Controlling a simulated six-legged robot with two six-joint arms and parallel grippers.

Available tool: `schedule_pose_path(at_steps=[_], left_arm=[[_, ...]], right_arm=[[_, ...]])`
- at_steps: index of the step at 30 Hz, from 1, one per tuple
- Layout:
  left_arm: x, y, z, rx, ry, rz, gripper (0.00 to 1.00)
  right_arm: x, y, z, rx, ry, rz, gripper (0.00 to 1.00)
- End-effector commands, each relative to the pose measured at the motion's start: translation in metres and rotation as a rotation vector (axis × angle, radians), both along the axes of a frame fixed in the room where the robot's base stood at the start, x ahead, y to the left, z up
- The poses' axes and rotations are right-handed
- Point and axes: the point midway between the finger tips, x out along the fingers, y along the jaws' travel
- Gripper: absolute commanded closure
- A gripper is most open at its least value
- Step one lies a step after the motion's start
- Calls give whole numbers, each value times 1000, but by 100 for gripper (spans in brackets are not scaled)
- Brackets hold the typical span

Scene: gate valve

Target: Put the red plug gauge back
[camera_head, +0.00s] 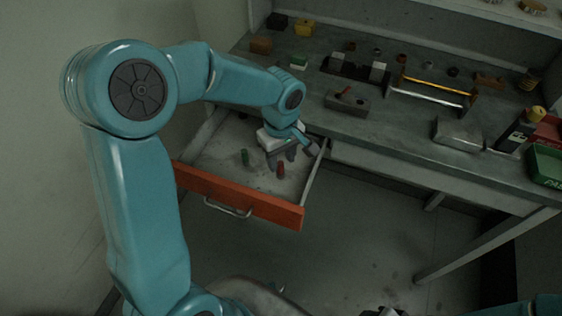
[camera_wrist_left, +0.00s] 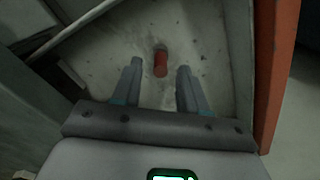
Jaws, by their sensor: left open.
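The red plug gauge (camera_head: 280,169) stands in the open drawer (camera_head: 215,160), towards the drawer's front right. In the left wrist view the red plug gauge (camera_wrist_left: 161,64) shows ahead of my fingertips, between their lines. My left gripper (camera_head: 284,158) is open and empty above the drawer floor, just behind the red gauge; its two fingers also show apart in the left wrist view (camera_wrist_left: 158,75).
The drawer's orange front (camera_head: 240,198) and side walls bound the space around my gripper. The workbench (camera_head: 400,130) above carries a small grey block with a red piece (camera_head: 346,99), several blocks, a rack with a yellow rod (camera_head: 435,86) and a green bin (camera_head: 547,165).

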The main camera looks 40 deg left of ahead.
Motion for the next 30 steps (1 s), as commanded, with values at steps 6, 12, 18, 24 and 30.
schedule_pose_path(at_steps=[6, 12, 18, 24, 30], left_arm=[[1, 0, 55, 1, -6, 1, 57], [1, 0, 84, 0, -3, 0, 57], [0, 0, 92, 0, 0, 0, 57], [0, 0, 92, 0, 0, 0, 57], [0, 0, 92, 0, 0, 0, 57]], right_arm=[[0, 0, 6, 0, 0, 0, 57], [0, 0, 8, 0, 0, 0, 57], [0, 0, 9, 0, 0, 0, 57], [0, 0, 9, 0, 0, 0, 57], [0, 0, 9, 0, 0, 0, 57]])
